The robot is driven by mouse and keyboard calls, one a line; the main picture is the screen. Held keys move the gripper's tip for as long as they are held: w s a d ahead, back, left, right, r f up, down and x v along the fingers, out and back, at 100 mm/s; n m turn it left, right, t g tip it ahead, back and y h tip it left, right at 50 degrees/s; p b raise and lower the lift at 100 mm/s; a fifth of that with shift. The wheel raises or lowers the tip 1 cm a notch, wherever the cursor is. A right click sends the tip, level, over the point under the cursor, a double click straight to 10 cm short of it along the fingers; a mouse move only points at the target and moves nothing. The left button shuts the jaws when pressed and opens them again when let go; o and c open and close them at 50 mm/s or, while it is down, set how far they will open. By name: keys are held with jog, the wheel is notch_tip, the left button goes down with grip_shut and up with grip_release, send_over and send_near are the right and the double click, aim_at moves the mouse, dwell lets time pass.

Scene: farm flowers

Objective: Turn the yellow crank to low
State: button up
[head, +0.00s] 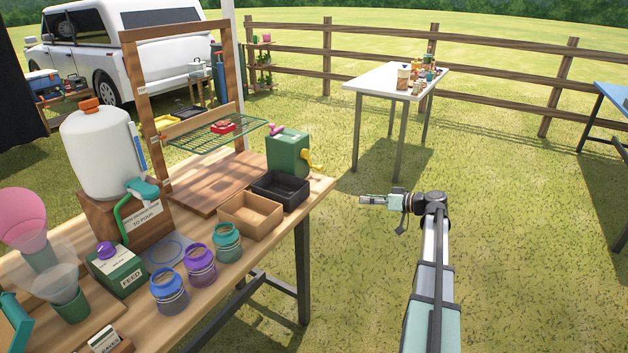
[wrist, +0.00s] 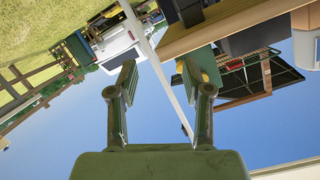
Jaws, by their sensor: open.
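The yellow crank (head: 312,165) is on the right side of a green box (head: 287,153) at the table's far right corner. A pink handle (head: 276,129) sits on the box's upper left. My gripper (head: 365,200) is right of the crank and in front of it in the head view, apart from it and out over the grass. In the wrist view my gripper (wrist: 158,82) is open with nothing between its fingers. The wrist picture is upside down; a bit of yellow shows behind the right finger. I cannot read any low marking.
The wooden table (head: 225,285) holds a black tray (head: 280,190), a cardboard-brown tray (head: 250,215), several jars and a white tank (head: 100,150). A white table (head: 395,80) stands farther back. Grass between is clear.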

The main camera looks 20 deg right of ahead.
aim_at(320, 169)
notch_tip(320, 169, up, 6)
jog(key=w+n+t+y, duration=0.2)
jog(key=n, duration=0.3)
jog(key=shift+n, duration=0.6)
jog(key=x, duration=0.9)
jog(key=p+x, duration=0.1)
jog(key=x, duration=0.7)
jog(key=shift+w+a+r, duration=0.1)
jog(key=shift+a, duration=0.45)
grip_shut()
